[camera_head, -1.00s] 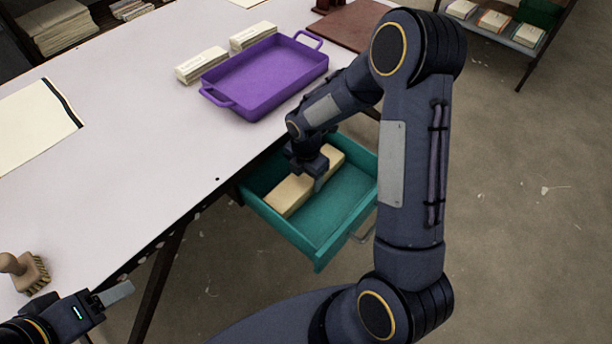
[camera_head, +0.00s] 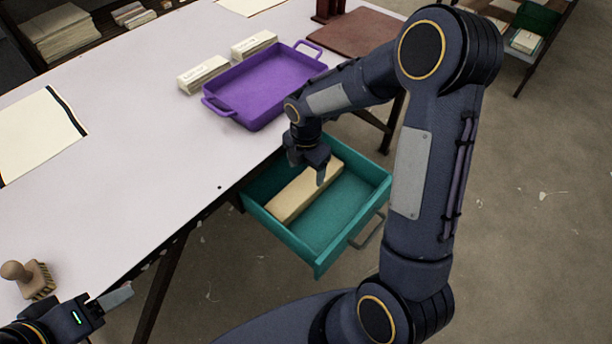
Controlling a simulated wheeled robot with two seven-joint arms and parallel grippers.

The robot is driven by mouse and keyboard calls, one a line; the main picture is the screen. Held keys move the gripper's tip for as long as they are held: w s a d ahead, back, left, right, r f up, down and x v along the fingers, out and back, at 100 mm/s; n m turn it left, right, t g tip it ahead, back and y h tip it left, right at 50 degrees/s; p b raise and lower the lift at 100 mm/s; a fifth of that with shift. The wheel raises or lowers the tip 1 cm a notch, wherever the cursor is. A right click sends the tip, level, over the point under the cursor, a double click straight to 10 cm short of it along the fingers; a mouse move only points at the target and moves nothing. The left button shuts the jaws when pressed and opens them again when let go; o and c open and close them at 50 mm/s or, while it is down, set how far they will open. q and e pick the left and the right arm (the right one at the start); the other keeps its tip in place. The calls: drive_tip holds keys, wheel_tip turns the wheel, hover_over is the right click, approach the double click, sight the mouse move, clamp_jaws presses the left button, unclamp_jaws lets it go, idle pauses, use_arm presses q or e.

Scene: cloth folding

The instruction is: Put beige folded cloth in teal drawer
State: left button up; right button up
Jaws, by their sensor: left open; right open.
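The beige folded cloth (camera_head: 300,195) lies as a long flat bundle inside the teal drawer (camera_head: 291,242), along its left side. The drawer is pulled out from under the white table. My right gripper (camera_head: 318,172) is open and points down just above the far part of the cloth, hiding a little of it. I see no cloth between its fingers. My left gripper (camera_head: 108,300) is open and empty at the lower left, beside the table's front edge and far from the drawer.
A purple tray (camera_head: 236,112) stands on the white table (camera_head: 130,150), with two pale labelled bundles (camera_head: 203,75) behind it. A reddish-brown board (camera_head: 362,33) lies at the back. The table's middle is clear.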

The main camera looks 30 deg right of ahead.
sight(306, 184)
drive_tip(key=s+r+m+t+y, duration=0.2)
drive_tip(key=s+r+m, duration=0.75)
drive_tip(key=r, duration=0.45)
drive_tip(key=s+a+r+m+t+y, duration=0.1)
drive_tip(key=s+m, duration=0.4)
drive_tip(key=m, duration=0.2)
drive_tip(key=s+a+r+m+t, duration=0.1)
drive_tip(key=s+m+t, duration=0.1)
drive_tip(key=s+m, duration=0.4)
drive_tip(key=shift+s+a+r+m+t+y+p, duration=0.3)
drive_tip(key=shift+r+m+y+p, duration=0.1)
drive_tip(key=shift+m, duration=0.45)
